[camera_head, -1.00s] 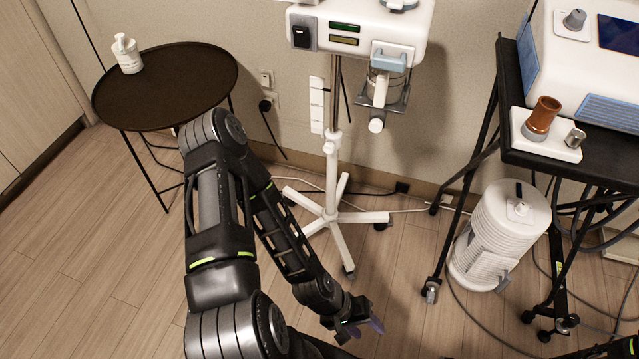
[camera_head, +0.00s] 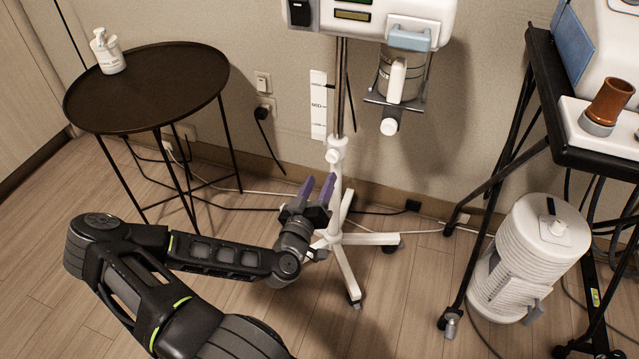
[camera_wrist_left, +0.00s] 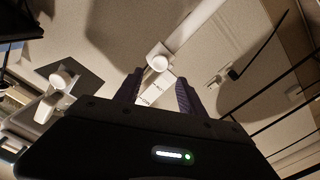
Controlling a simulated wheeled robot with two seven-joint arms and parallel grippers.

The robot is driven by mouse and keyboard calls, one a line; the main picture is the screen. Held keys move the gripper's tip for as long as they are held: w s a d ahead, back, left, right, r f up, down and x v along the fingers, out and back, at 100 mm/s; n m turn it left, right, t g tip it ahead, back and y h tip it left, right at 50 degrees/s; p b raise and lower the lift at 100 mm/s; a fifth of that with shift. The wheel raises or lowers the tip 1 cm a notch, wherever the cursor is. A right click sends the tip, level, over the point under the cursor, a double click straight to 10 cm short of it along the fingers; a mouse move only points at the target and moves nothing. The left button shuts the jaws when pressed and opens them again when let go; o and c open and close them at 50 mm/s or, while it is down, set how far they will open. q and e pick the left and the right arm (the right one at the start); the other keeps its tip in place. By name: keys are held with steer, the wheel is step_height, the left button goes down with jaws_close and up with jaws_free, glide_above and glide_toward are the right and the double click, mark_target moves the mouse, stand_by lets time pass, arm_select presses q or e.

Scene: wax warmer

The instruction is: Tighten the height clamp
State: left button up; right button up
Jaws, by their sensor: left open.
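The wax warmer's stand has a white clamp collar with a round knob (camera_head: 333,156) on its pole (camera_head: 339,95), above the wheeled base. The knob also shows in the left wrist view (camera_wrist_left: 158,63), just past and between the fingertips. My left gripper (camera_head: 317,186) is open and empty, its purple fingers pointing up just below and left of the knob, apart from it. The warmer unit (camera_head: 435,18) sits at the top of the pole, with a metal pot (camera_head: 385,80) on a bracket and a second white knob (camera_head: 389,127) below. My right gripper is out of view.
A round dark table (camera_head: 150,100) with a white bottle (camera_head: 107,52) stands left. A black cart (camera_head: 575,150) and a white ribbed cylinder (camera_head: 525,260) stand right. A marked scale strip (camera_head: 318,105) is beside the pole. Cables lie along the wall.

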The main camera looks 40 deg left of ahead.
mark_target(331, 159)
arm_select(q)
steer(key=shift+w, duration=0.2)
steer(key=shift+b+x, duration=0.4)
steer(key=shift+x, duration=1.55)
steer(key=shift+b+x, duration=0.5)
steer(key=shift+x, duration=1.15)
steer(key=shift+a, duration=0.1)
steer(key=shift+w, duration=0.2)
